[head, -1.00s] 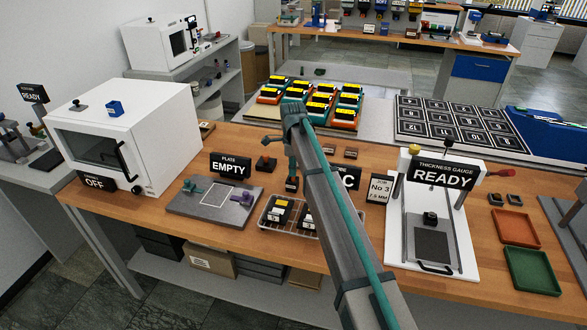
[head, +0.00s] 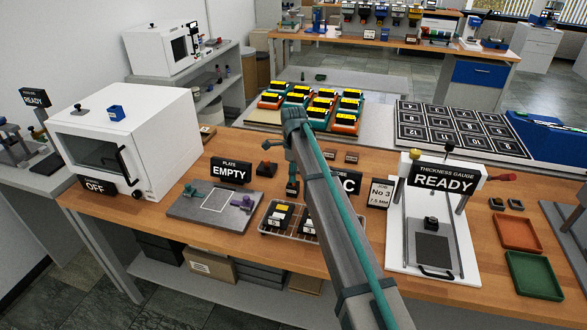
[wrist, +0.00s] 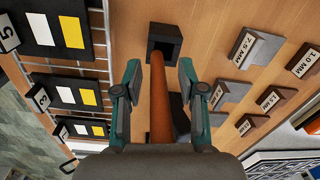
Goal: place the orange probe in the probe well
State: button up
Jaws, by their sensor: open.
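In the wrist view, the orange probe (wrist: 160,100) is a long rod lying in line between the fingers of my gripper (wrist: 159,85). My gripper is open, with one teal finger on each side and a gap to the rod. The rod's far end reaches the lower edge of a black square block (wrist: 176,33) with a dark opening, which looks like a well. I cannot tell whether the end is inside it. In the head view, my gripper (head: 292,172) is low over the bench behind the wire rack, and my arm hides most of that area.
A wire rack (head: 262,228) with black, white and yellow cards lies in front. Several labelled thickness blocks (wrist: 259,48) stand right of the probe in the wrist view. The plate (head: 185,207) marked EMPTY is to the left; the thickness gauge (head: 400,235) is to the right.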

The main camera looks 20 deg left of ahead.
jog(key=shift+s+d+f, duration=0.15)
jog(key=shift+f, duration=0.5)
jog(key=shift+s+d+f, duration=0.1)
jog(key=shift+s+f, duration=0.05)
jog(key=shift+f, duration=0.5)
notch_tip(320, 180, up, 10)
jog(key=w+b, duration=0.1)
jog(key=b, duration=0.2)
jog(key=shift+w+a+r, duration=0.25)
jog(key=shift+w+a, duration=0.05)
jog(key=shift+a, duration=0.05)
